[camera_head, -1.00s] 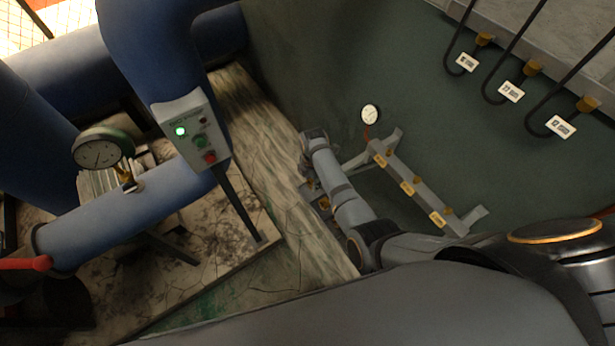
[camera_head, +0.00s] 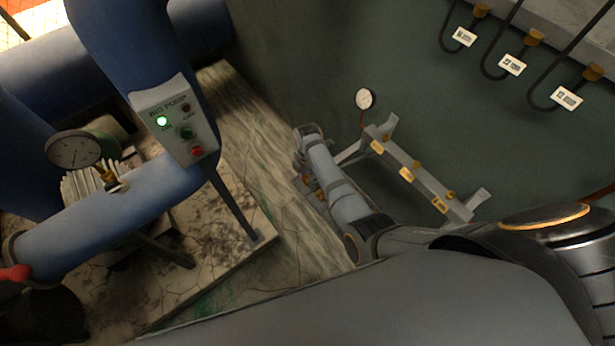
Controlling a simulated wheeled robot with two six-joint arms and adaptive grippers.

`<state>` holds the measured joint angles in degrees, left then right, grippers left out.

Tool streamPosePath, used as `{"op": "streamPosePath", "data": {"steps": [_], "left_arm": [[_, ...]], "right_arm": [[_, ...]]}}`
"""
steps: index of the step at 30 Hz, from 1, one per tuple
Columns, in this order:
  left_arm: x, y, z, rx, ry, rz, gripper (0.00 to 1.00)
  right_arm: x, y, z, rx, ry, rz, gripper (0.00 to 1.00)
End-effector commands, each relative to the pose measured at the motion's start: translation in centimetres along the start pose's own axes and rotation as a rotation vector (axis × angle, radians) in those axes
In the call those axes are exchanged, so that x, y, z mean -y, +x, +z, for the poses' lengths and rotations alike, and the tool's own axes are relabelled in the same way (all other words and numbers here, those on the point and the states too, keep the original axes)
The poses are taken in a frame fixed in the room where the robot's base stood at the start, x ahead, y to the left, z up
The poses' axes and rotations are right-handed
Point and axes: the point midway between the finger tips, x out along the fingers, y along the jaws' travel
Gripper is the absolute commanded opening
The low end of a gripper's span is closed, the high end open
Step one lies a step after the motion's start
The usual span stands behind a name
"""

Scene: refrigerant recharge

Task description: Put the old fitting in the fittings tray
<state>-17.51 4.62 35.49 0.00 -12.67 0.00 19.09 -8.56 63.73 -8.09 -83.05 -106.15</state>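My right arm comes in from the right and reaches toward the grey manifold bar (camera_head: 427,182) on the green wall. Its end, with the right gripper (camera_head: 308,178), is small and partly hidden behind my own arm link. I cannot tell whether its fingers are open or shut, or whether they hold anything. Small brass-coloured parts show beside the arm link, too small to identify. I cannot make out the old fitting. The fittings tray is not in view. My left gripper is not in view.
A pump control box (camera_head: 174,120) with a lit green lamp stands at the left, by thick blue pipes (camera_head: 110,215) and a gauge (camera_head: 74,150). A small white gauge (camera_head: 364,99) is above the manifold. Hoses with white tags (camera_head: 512,65) hang at the upper right.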

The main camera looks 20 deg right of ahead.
Motion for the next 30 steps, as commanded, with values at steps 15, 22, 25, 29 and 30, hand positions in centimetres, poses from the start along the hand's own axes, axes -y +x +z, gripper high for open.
{"op": "streamPosePath", "data": {"steps": [15,22,25,29,30], "left_arm": [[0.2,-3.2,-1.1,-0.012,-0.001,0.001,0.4],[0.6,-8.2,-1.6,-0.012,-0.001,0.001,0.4],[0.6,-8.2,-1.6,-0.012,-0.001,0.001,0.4],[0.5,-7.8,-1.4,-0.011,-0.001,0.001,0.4],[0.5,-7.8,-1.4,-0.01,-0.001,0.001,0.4]], "right_arm": [[-0.1,-3.4,0.0,0.001,0.0,0.001,0.4],[-0.1,-8.1,0.0,0.001,0.0,0.002,0.4],[-0.1,-9.8,0.0,0.001,0.0,0.004,0.4],[-0.1,-11.3,0.0,0.002,-0.001,0.003,0.4],[-0.1,-11.8,0.0,0.001,-0.001,0.002,0.4]]}}
